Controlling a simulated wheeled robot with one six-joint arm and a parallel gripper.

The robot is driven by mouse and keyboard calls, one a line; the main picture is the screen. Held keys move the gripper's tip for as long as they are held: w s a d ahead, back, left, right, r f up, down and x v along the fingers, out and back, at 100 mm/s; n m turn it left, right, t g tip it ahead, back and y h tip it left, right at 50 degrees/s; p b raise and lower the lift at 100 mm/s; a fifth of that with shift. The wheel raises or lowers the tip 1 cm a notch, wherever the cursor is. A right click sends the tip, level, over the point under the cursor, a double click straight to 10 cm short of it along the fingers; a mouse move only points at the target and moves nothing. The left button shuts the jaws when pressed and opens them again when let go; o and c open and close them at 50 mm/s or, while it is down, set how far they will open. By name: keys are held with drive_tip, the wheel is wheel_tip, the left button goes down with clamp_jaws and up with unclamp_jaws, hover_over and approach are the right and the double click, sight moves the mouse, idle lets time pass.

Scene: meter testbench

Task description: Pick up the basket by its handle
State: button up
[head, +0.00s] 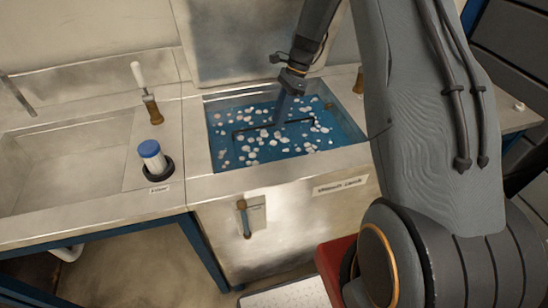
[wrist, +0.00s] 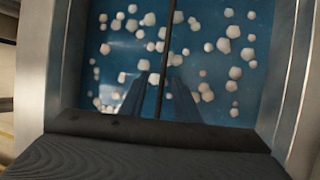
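The basket's dark thin handle (head: 301,121) runs across the blue basin in the head view. In the wrist view the handle (wrist: 165,45) is a dark bar running up the middle of the picture. My gripper (head: 278,121) points down over the basin at the middle of the handle. In the wrist view my gripper's two fingers (wrist: 160,78) lie on either side of the bar, with gaps visible between them and it. The gripper looks open around the handle. The basket's body cannot be clearly made out beneath the blue surface and the pale floating pieces.
The metal basin rim (head: 200,150) surrounds the blue bath on all sides. A blue-capped white container (head: 152,157) and a white-handled tool (head: 139,76) stand on the counter to the left. An empty sink (head: 60,160) lies further left.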

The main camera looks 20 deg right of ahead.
drive_tip(key=w+p+x, duration=0.1)
drive_tip(key=p+x, duration=0.2)
drive_tip(key=x, duration=0.4)
drive_tip(key=shift+s+a+f+p, duration=0.3)
drive_tip(key=shift+f, duration=0.05)
clamp_jaws()
idle(1.2)
